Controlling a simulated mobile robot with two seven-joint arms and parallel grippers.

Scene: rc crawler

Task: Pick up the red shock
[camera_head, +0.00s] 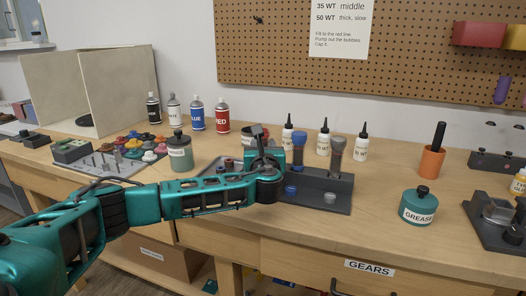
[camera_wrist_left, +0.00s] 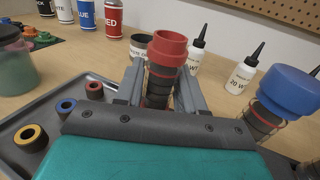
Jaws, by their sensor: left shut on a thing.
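The red shock (camera_wrist_left: 168,50) has a red cap and a dark coiled body. In the left wrist view it stands roughly upright between the two grey fingers of my left gripper (camera_wrist_left: 160,88), which is shut on it. Its lower end is hidden behind the gripper body, so I cannot tell whether it touches anything below. In the head view my left gripper (camera_head: 261,146) is at the left end of a dark stand (camera_head: 335,190), and the arm largely hides the shock there. My right gripper is not in view.
A blue-capped shock (camera_wrist_left: 288,92) stands close to the right of the gripper. A grey tray (camera_wrist_left: 62,92) with coloured rings lies left. White dropper bottles (camera_head: 323,143) stand behind. An orange cup (camera_head: 431,162) and a grease jar (camera_head: 418,207) are to the right, with bare bench between.

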